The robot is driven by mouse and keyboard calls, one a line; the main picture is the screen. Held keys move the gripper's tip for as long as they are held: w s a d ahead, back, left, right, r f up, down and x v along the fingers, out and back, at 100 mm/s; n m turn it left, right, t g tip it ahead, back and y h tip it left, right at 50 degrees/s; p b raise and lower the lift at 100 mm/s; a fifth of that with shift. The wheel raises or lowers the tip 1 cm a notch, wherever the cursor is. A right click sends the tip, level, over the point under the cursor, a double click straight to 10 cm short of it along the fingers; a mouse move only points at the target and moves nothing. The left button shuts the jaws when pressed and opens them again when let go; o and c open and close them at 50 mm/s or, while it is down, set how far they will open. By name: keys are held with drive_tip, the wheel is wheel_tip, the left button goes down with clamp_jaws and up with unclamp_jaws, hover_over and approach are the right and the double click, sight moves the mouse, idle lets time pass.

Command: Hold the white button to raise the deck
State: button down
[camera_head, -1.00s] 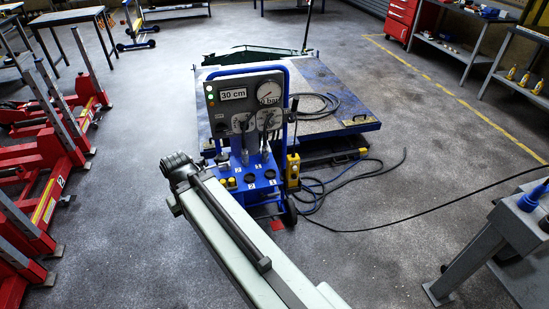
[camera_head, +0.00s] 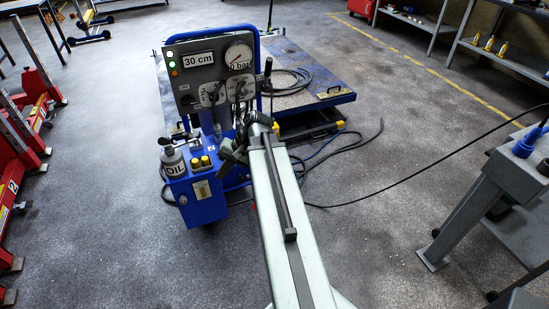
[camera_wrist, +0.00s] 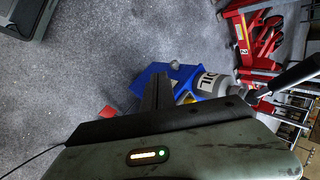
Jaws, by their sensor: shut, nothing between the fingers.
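The blue hydraulic cart carries a grey control panel (camera_head: 211,72) with a "30 cm" display (camera_head: 198,58) and a round gauge (camera_head: 239,55). The low blue deck (camera_head: 335,97) lies behind the cart. I cannot make out the white button in either current view. My gripper (camera_head: 230,152) is in front of the cart, below the panel; my arm hides part of the cart's right side. In the wrist view my gripper's dark fingers (camera_wrist: 158,88) are together and empty, with the blue cart body (camera_wrist: 150,75) beyond them. I cannot tell whether they touch it.
An oil bottle (camera_head: 173,160) stands at the cart's left front. Hoses (camera_head: 350,140) lie on the floor to its right. Red jacks (camera_head: 20,150) stand at left, and a grey bench (camera_head: 500,190) at right. Open floor (camera_head: 120,220) lies at front left.

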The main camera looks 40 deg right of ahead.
drive_tip(key=s+d+f+m+t+b, duration=0.1)
drive_tip(key=s+d+m+t+b, duration=0.1)
drive_tip(key=d, duration=0.6)
drive_tip(key=s+d+f+m+t+b, duration=0.1)
drive_tip(key=s+d+m+t+b, duration=0.2)
drive_tip(key=d, duration=0.5)
drive_tip(key=s+d+f+m+t+h+b, duration=0.1)
drive_tip(key=s+d+m+t+b, duration=0.2)
drive_tip(key=d, duration=0.5)
drive_tip(key=shift+s+d+f+m+b, duration=0.25)
drive_tip(key=shift+s+m+b, duration=0.25)
drive_tip(key=shift+s+b, duration=0.45)
drive_tip(key=w+d, duration=0.3)
drive_tip(key=w, duration=0.5)
drive_tip(key=shift+w+d, duration=0.15)
drive_tip(key=shift+w+d, duration=0.15)
drive_tip(key=shift+w, duration=0.25)
